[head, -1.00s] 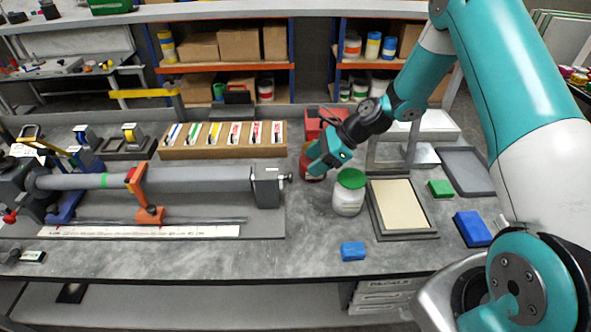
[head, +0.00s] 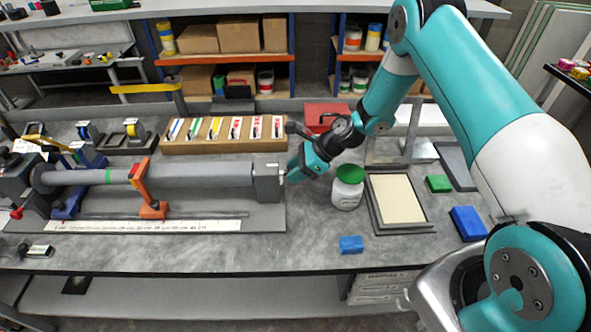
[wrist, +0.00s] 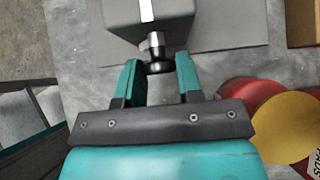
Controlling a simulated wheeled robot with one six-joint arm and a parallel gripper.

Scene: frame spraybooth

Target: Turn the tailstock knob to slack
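The tailstock (head: 267,181) is a grey block at the right end of the long grey tube (head: 205,177); it also shows at the top of the wrist view (wrist: 150,14). Its knob (wrist: 157,60) is a dark round cap on a shiny metal stem, pointing toward my gripper. My gripper (wrist: 158,76) has its two teal fingers apart, one on each side of the knob, with gaps visible between them and it. In the head view my gripper (head: 291,171) is just right of the tailstock and hides the knob.
A jar with a green lid (head: 348,187) stands right of my gripper. A framed tray (head: 398,203) and a blue block (head: 351,245) lie farther right and in front.

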